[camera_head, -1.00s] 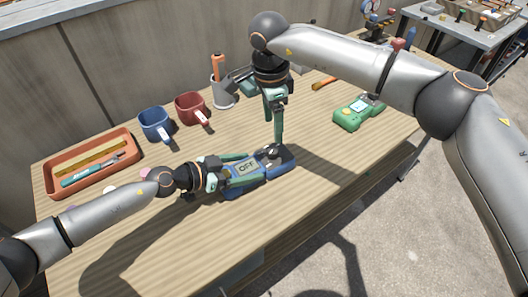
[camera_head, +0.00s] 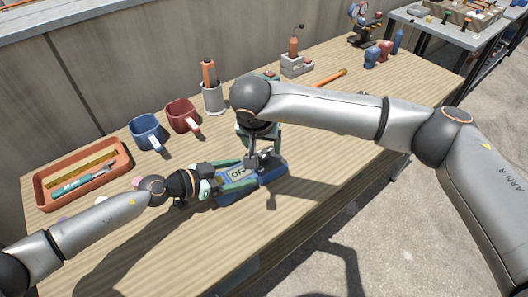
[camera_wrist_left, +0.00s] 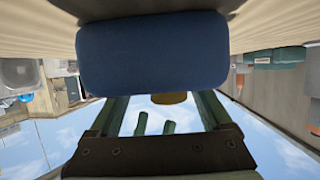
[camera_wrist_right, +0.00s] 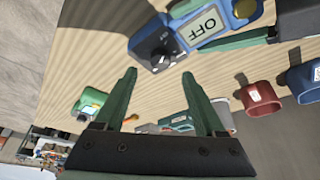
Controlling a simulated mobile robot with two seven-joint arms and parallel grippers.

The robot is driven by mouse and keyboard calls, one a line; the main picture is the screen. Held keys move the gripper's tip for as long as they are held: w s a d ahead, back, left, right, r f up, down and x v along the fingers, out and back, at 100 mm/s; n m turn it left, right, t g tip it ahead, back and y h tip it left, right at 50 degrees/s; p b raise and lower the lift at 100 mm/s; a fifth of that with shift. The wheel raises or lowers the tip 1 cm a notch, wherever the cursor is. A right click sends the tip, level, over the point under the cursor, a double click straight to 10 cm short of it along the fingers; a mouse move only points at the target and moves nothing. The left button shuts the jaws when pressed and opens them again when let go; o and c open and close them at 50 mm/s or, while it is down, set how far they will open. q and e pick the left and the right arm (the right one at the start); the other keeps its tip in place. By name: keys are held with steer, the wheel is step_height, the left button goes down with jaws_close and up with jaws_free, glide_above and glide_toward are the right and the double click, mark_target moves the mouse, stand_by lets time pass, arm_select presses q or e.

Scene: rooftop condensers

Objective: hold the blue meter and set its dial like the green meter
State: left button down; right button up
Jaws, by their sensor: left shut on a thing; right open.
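The blue meter (camera_head: 270,178) lies on the wooden table, and its screen reads OFF. My left gripper (camera_head: 240,176) is shut on it from the left; in the left wrist view the meter's blue end (camera_wrist_left: 152,52) fills the space before the fingers. My right gripper (camera_head: 262,160) points down over the meter's dial end, open and empty. In the right wrist view the dark dial (camera_wrist_right: 160,52) sits beyond its open fingers (camera_wrist_right: 160,90), apart from them. The green meter (camera_wrist_right: 90,103) shows there too, its reading too small to tell; my right arm hides it in the head view.
A terracotta tray (camera_head: 42,197), a blue mug (camera_head: 146,131), a red mug (camera_head: 182,116) and a grey holder (camera_head: 213,97) stand along the back. An orange-handled tool (camera_head: 330,77) lies farther right. The table's front right is clear.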

mark_target(265, 155)
steer(key=x, duration=0.5)
steer(key=shift+w+d+f, duration=0.1)
steer(key=shift+w+f, duration=0.05)
steer(key=shift+f, duration=0.2)
steer(key=shift+c, duration=0.4)
jaws_close()
